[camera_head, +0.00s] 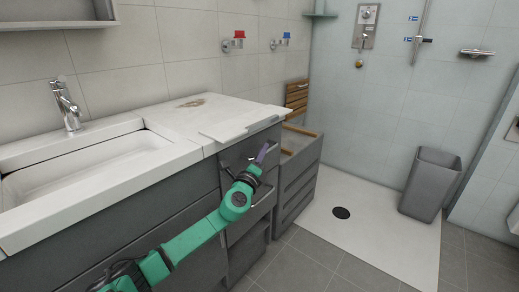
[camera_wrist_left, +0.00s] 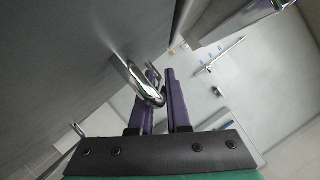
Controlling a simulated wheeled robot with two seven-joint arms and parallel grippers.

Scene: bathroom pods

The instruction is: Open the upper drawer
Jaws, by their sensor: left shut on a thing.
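The upper drawer (camera_head: 233,157) is a dark grey front under the white counter, to the right of the sink. In the head view its front looks about flush with the cabinet. My left gripper (camera_head: 263,153) reaches it from the front with purple fingers. In the left wrist view the chrome bar handle (camera_wrist_left: 138,78) runs in between the purple fingers of my left gripper (camera_wrist_left: 160,88), which is shut on it. The gripper partly hides the handle in the head view. My right gripper is in neither view.
A lower drawer with a chrome handle (camera_head: 263,196) sits below. A grey slatted unit (camera_head: 298,184) stands close on the right. The sink (camera_head: 85,165) is on the left. Floor in front is clear; a grey bin (camera_head: 430,184) stands far right.

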